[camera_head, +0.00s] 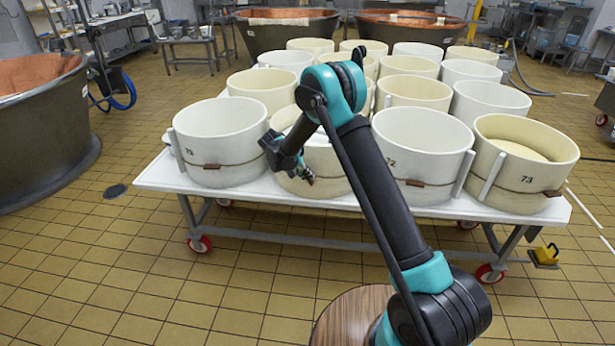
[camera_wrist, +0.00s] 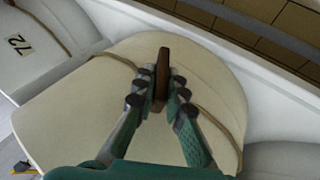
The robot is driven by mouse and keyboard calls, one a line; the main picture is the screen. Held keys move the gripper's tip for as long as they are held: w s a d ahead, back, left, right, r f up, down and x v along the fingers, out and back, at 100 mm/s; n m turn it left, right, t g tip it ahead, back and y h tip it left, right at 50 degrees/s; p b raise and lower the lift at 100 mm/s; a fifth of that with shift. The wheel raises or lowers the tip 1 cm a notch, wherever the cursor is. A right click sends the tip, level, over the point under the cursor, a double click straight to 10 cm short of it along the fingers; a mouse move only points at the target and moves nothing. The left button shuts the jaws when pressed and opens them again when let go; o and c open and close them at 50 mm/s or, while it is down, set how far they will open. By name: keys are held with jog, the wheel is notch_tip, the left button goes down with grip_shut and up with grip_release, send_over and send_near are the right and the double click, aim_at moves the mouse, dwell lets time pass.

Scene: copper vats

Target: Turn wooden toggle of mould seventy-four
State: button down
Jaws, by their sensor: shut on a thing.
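The cream round mould (camera_head: 331,184) stands in the front row of the table, between a mould at left and the one marked 72. Its number is hidden in both views, and my arm covers part of it. It fills the middle of the wrist view (camera_wrist: 70,110), with a thin cord (camera_wrist: 211,91) around its wall. The brown wooden toggle (camera_wrist: 163,62) sits on that cord, with its long side lying across the cord. My gripper (camera_wrist: 163,84) is shut on the toggle, one finger on each side. In the head view, my gripper (camera_head: 308,178) is at the mould's front wall.
The white wheeled table (camera_head: 245,197) holds several close-packed moulds. Mould 72 (camera_head: 421,135) and mould 73 (camera_head: 541,180) stand to the right, another mould (camera_head: 222,133) to the left. A copper vat (camera_head: 40,125) stands far left.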

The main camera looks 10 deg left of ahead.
aim_at(306, 157)
jog(key=h, duration=0.2)
jog(key=n+h, duration=0.1)
jog(key=h, duration=0.3)
jog(key=shift+a+f+n, duration=0.3)
jog(key=shift+a+f, duration=0.05)
jog(key=h, duration=0.2)
jog(key=n+t+h, duration=0.1)
jog(key=h, duration=0.2)
jog(key=shift+f+n, duration=0.2)
jog(key=shift+n, duration=0.1)
jog(key=shift+h, duration=0.3)
jog(key=c, duration=1.6)
grip_release()
jog(key=shift+r, duration=0.1)
notch_tip(306, 157, up, 10)
jog(key=shift+f, duration=0.1)
